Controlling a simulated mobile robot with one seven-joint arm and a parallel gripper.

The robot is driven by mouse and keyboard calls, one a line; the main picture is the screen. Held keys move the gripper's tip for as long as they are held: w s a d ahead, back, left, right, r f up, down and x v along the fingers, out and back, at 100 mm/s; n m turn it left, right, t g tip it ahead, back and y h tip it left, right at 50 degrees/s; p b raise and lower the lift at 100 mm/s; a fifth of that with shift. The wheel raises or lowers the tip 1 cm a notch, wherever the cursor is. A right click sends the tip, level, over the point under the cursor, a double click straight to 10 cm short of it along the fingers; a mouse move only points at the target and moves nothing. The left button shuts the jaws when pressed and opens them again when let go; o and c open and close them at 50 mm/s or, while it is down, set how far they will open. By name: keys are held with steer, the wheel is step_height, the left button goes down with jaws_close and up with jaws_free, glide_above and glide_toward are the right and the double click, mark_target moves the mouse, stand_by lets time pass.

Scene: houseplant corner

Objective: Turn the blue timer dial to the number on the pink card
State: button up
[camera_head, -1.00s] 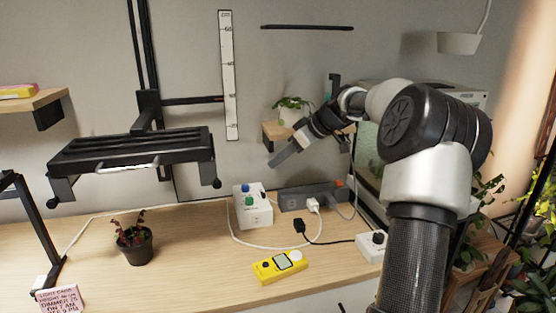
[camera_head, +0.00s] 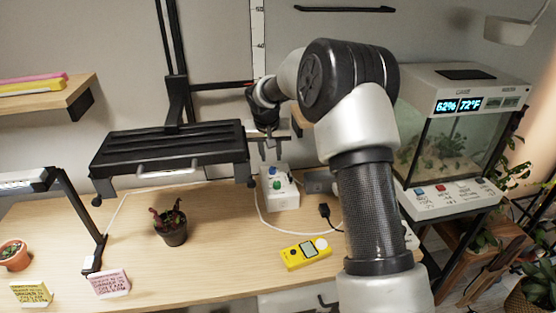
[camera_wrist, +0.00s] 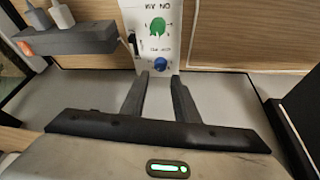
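The white timer box (camera_head: 283,197) stands on the bench, with the blue dial (camera_head: 273,170) above a green dial (camera_head: 277,184). In the wrist view the blue dial (camera_wrist: 160,63) lies just beyond my fingertips, roughly centred between them, with the green dial (camera_wrist: 157,25) farther off. My gripper (camera_wrist: 160,82) is open and empty; I see no contact with the blue dial. In the head view my gripper (camera_head: 270,146) is just above the box and partly hidden. The pink card (camera_head: 110,282) stands at the bench's front left; its writing is too small to read surely.
A black lamp (camera_head: 170,150) hangs just left of my gripper. A grey power strip (camera_wrist: 70,40) with plugs lies beside the box. A yellow meter (camera_head: 306,253), a potted plant (camera_head: 172,232) and a yellow card (camera_head: 32,293) are on the bench. A glass tank (camera_head: 455,140) stands right.

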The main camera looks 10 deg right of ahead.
mark_target(273, 168)
steer(key=x, duration=0.7)
jaws_close()
